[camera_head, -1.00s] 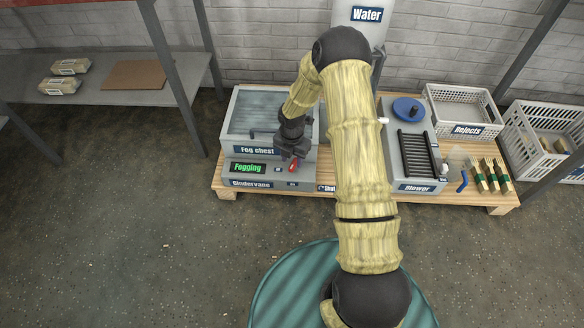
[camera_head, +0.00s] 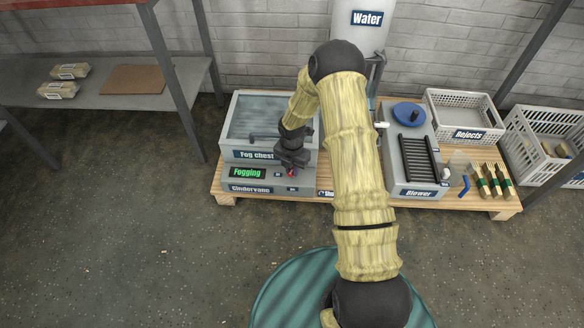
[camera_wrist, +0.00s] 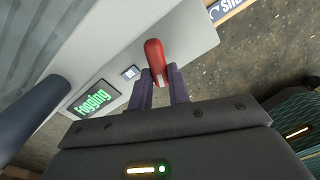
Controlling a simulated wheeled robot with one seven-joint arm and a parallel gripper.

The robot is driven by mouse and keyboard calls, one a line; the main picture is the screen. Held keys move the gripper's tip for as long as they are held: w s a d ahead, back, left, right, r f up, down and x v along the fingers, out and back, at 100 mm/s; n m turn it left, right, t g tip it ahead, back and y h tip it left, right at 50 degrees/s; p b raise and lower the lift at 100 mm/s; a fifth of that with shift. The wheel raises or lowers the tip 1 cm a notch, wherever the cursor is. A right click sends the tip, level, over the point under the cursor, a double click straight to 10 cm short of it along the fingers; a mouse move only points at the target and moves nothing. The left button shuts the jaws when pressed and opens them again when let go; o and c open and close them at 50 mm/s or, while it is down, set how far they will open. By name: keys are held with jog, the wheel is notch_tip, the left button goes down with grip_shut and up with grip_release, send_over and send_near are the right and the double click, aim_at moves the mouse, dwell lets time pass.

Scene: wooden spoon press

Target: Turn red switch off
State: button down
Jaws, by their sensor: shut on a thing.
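The red switch (camera_wrist: 154,56) is a red lever on the front panel of the grey fog chest (camera_head: 301,182). In the head view only a bit of red (camera_head: 291,174) shows below my gripper (camera_head: 291,166). In the wrist view my gripper (camera_wrist: 160,88) has its two purple fingers on either side of the lever's lower part, shut on it, and the rounded red end sticks out beyond the fingertips. The green display (camera_head: 247,173) beside it reads "Fogging"; it also shows in the wrist view (camera_wrist: 91,99).
A water tank (camera_head: 358,45) stands behind. The floor at front left is clear.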

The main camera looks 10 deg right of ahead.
aim_at(291, 170)
jog(key=shift+w+r+m+p, duration=0.1)
jog(key=shift+r+m+p, duration=0.15)
jog(key=shift+m+p, duration=0.8)
jog(key=shift+w+a+f+m+p, duration=0.1)
jog(key=shift+f+m+p, duration=0.1)
jog(key=shift+m+p, duration=0.25)
jog(key=c, duration=1.3)
grip_release()
notch_tip(291, 170, up, 17)
jog(key=p, duration=0.8)
jog(key=shift+r, duration=0.2)
